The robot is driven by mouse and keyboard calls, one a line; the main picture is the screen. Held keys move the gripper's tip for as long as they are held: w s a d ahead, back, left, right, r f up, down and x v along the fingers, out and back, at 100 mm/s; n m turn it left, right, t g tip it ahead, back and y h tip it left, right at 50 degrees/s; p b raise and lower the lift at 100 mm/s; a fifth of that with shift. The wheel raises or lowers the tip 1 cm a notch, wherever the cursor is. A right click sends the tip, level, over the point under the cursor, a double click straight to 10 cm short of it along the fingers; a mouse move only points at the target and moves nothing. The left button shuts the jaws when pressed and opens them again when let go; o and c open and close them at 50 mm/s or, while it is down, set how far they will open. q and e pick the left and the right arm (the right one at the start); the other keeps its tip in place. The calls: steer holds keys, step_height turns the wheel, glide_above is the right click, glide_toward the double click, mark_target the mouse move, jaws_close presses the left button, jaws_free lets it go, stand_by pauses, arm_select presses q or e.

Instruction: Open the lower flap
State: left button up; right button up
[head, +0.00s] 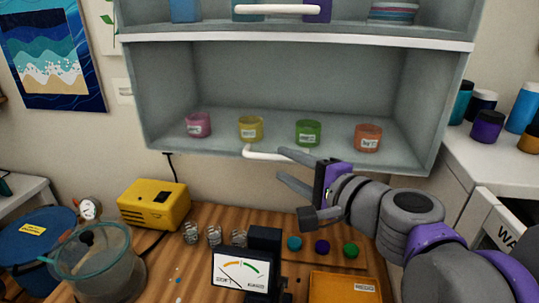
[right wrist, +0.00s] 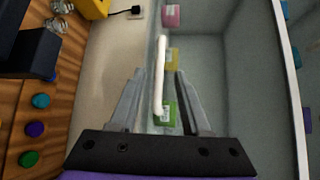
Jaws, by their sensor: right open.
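The lower compartment of the grey wall cabinet shows its contents, as if through a clear lower flap (head: 290,80). A white bar handle (head: 262,154) runs along its bottom edge. My right gripper (head: 281,165) is open and empty, at the handle's right part, with one finger overlapping the handle's right end in the head view. In the right wrist view the handle (right wrist: 160,75) appears between the two open fingers (right wrist: 161,80). I cannot tell whether they touch it. My left gripper is out of view.
Pink (head: 198,125), yellow (head: 251,128), green (head: 308,133) and orange (head: 368,138) jars stand in the lower compartment. Below, the wooden bench holds a yellow box (head: 153,205), a meter (head: 241,271), an orange tray (head: 345,289) and small jars. A white cabinet (head: 500,165) stands right.

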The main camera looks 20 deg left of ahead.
mark_target(273, 158)
steer(key=x, duration=0.6)
steer(key=shift+w+a+f, duration=0.1)
jaws_close()
stand_by(1.2)
